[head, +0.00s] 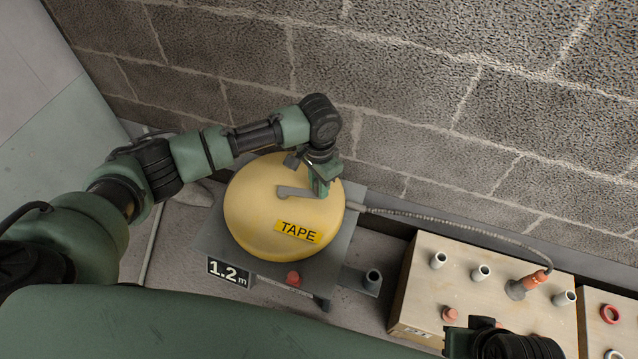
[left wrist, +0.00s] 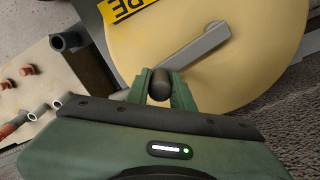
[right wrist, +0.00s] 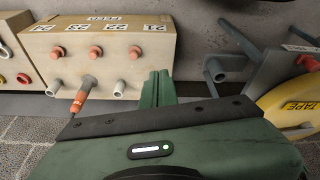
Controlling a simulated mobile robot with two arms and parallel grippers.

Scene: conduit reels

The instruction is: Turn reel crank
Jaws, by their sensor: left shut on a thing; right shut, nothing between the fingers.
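The yellow TAPE reel (head: 250,205) lies on a grey stand in the head view. Its grey crank arm (head: 297,192) runs from the hub toward the right; it also shows in the left wrist view (left wrist: 205,46). My left gripper (head: 323,180) is at the crank's outer end. In the left wrist view its fingers are shut on the dark crank knob (left wrist: 160,86). Part of the reel (right wrist: 280,107) shows in the right wrist view.
The wooden box (head: 415,290) at the right has grey pipe stubs, reddish plugs and an orange-collared plug (head: 531,283). A grey conduit (head: 450,219) runs from the reel to it. A block wall (head: 420,90) rises behind.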

